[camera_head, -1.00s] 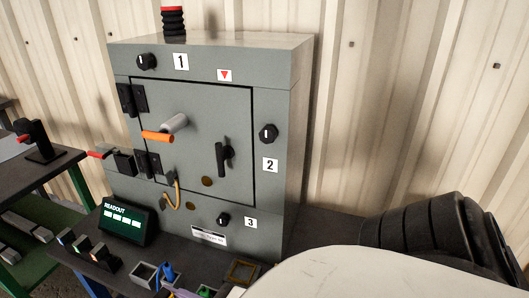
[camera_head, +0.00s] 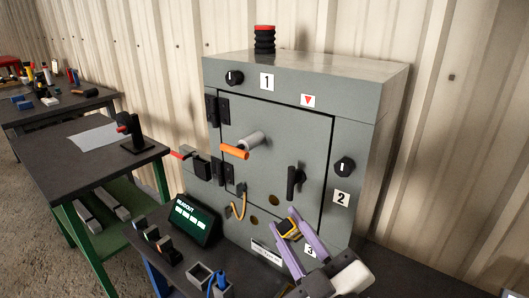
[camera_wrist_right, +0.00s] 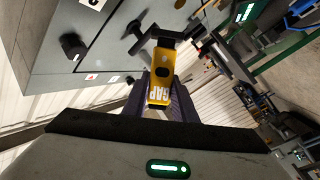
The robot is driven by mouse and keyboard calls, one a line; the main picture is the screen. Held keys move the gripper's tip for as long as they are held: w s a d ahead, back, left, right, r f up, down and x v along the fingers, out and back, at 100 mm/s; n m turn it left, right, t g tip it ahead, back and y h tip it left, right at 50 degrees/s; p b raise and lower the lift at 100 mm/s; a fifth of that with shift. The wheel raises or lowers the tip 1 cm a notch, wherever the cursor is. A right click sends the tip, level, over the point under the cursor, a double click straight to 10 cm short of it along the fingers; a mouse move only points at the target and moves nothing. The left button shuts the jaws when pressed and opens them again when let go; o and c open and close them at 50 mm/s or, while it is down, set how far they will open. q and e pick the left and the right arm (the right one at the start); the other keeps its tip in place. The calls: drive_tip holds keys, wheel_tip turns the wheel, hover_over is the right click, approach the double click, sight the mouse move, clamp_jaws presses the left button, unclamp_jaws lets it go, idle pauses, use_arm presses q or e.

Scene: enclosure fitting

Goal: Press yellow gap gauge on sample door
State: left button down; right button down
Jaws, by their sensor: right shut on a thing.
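The yellow gap gauge (camera_head: 290,228) is held between the purple fingers of my right gripper (camera_head: 296,232), in front of the lower right part of the cabinet. In the right wrist view the gauge (camera_wrist_right: 161,75), lettered "GAP", sits between the shut fingers (camera_wrist_right: 160,95). The grey sample door (camera_head: 265,150) on the cabinet looks closed. It carries an orange-ended grey handle (camera_head: 240,150) and a black latch handle (camera_head: 294,182). In the head view the gauge appears below the latch handle; I cannot tell whether it touches the cabinet. My left gripper is not seen.
A readout box (camera_head: 190,220) stands at the cabinet's lower left. Small open bins (camera_head: 205,278) sit at the bench front. Knobs marked 1 (camera_head: 234,78) and 2 (camera_head: 344,166) stick out of the cabinet. A side table (camera_head: 85,160) stands at left.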

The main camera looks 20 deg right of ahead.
drive_tip(key=w+a+r+n+t+y+p, duration=0.1)
drive_tip(key=w+a+r+n+t+y, duration=0.1)
drive_tip(key=r+n, duration=0.45)
drive_tip(key=w+a+r+n+t+y, duration=0.1)
drive_tip(key=w+a+r+n+y, duration=0.2)
drive_tip(key=r, duration=0.7)
use_arm(q)
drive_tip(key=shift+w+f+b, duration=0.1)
drive_tip(key=shift+b, duration=0.8)
use_arm(e)
drive_tip(key=w+d+n, duration=0.1)
drive_tip(key=w+d, duration=0.3)
drive_tip(key=d, duration=0.2)
drive_tip(key=shift+w+d+f, duration=0.2)
drive_tip(key=shift+w+d, duration=0.15)
drive_tip(key=shift+d, duration=0.05)
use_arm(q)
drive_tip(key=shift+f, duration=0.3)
use_arm(e)
drive_tip(key=shift+s, duration=0.1)
drive_tip(key=shift+d, duration=0.25)
